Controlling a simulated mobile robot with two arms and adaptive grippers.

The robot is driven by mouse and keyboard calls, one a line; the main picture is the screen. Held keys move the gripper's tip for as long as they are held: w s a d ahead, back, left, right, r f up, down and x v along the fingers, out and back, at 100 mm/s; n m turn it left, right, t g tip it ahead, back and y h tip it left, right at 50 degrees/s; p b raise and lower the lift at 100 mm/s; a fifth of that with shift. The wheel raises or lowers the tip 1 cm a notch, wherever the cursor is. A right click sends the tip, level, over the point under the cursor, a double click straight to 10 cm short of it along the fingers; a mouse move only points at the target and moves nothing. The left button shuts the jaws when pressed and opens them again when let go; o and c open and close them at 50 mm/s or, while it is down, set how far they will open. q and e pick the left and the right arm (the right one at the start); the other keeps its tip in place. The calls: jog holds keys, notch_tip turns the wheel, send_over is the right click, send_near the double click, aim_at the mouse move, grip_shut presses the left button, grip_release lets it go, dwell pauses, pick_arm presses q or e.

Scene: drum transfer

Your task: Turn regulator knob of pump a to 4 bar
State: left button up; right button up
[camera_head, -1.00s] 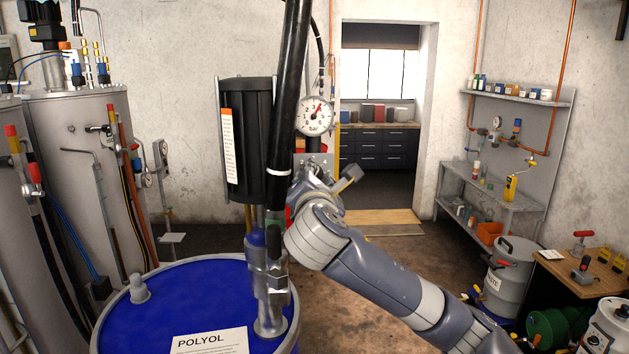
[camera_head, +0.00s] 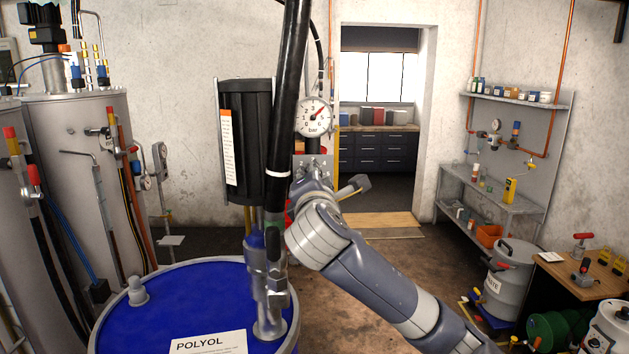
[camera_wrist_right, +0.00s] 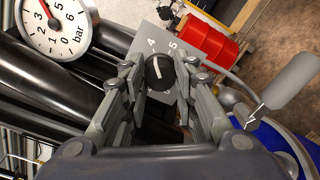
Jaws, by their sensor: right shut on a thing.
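The black regulator knob (camera_wrist_right: 160,72) with a white pointer line sits on a grey plate (camera_wrist_right: 148,36) marked 4 and 5 in the right wrist view. The pointer line is directed roughly toward the 4; its exact setting I cannot tell. My right gripper (camera_wrist_right: 158,80) is shut on the knob, one finger on each side. In the head view my right gripper (camera_head: 312,180) is at the plate below the pressure gauge (camera_head: 314,117), and my wrist hides the knob. The gauge's red needle points up and right. My left gripper is not in view.
A black pump motor (camera_head: 246,140) and a thick black hose (camera_head: 287,100) stand just left of the gauge. The blue polyol drum (camera_head: 165,300) is below them. Grey tanks (camera_head: 85,170) stand at the left.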

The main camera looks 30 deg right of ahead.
jog(key=o, duration=1)
jog(key=shift+o, duration=0.2)
jog(key=v, duration=1.2)
